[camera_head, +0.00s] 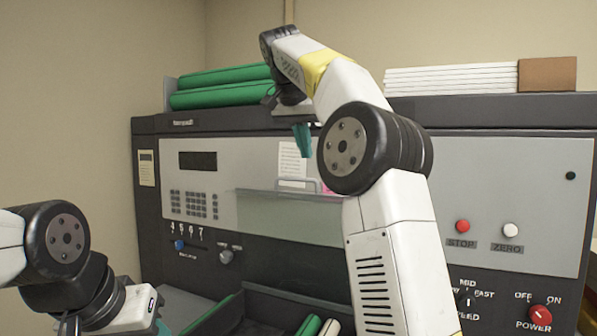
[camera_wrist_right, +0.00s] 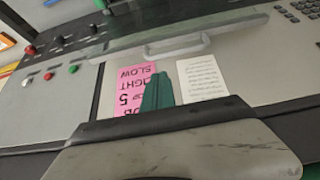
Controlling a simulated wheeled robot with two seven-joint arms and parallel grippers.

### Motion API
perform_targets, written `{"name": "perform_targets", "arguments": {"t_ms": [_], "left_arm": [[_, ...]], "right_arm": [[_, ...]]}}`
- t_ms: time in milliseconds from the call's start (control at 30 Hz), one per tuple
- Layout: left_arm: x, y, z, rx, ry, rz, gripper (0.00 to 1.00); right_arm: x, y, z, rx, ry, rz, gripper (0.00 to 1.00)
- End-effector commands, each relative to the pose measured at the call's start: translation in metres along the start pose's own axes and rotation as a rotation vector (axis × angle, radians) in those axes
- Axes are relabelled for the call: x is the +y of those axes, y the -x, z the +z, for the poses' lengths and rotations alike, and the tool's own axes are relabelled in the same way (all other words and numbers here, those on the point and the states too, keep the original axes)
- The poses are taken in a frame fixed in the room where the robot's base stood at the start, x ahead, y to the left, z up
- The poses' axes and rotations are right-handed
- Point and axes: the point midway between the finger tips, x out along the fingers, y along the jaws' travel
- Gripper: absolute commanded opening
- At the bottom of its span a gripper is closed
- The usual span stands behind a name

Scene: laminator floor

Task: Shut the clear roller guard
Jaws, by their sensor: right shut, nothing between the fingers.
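The clear roller guard (camera_head: 285,208) is a see-through panel on the grey machine front, with a bar handle (camera_head: 297,183) by its upper edge in the head view. In the right wrist view the handle (camera_wrist_right: 178,45) lies beyond my fingertips, apart from them. How far the guard tilts is hard to tell. My right gripper (camera_head: 303,138) is shut and empty, its teal fingers pointing down in front of the panel above the handle. In the wrist view the fingers (camera_wrist_right: 158,92) overlap the notes. My left gripper (camera_head: 163,326) is cut off at the lower left edge.
A pink note (camera_wrist_right: 133,85) and a white sheet (camera_wrist_right: 203,80) are on the machine face. Green rolls (camera_head: 220,97) and a white stack (camera_head: 450,80) lie on top. The red stop button (camera_head: 462,226) and power knob (camera_head: 541,315) are at right. An open tray (camera_head: 275,307) lies below.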

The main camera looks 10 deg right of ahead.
Motion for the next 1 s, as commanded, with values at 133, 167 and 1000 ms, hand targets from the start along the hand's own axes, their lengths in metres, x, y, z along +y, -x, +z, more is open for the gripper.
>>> {"name": "perform_targets", "arguments": {"t_ms": [133, 167, 1000], "left_arm": [[0.0, 0.0, 0.0, 0.0, 0.0, 0.0, 0.36], [0.0, 0.0, 0.0, 0.0, 0.0, 0.0, 0.36], [0.0, 0.0, 0.0, 0.0, 0.0, 0.0, 0.36]], "right_arm": [[0.002, -0.03, 0.0, -0.003, 0.001, 0.004, 0.0], [0.001, -0.035, 0.0, -0.002, 0.0, 0.003, 0.0], [-0.003, -0.072, 0.0, 0.009, 0.001, -0.001, 0.0]]}}
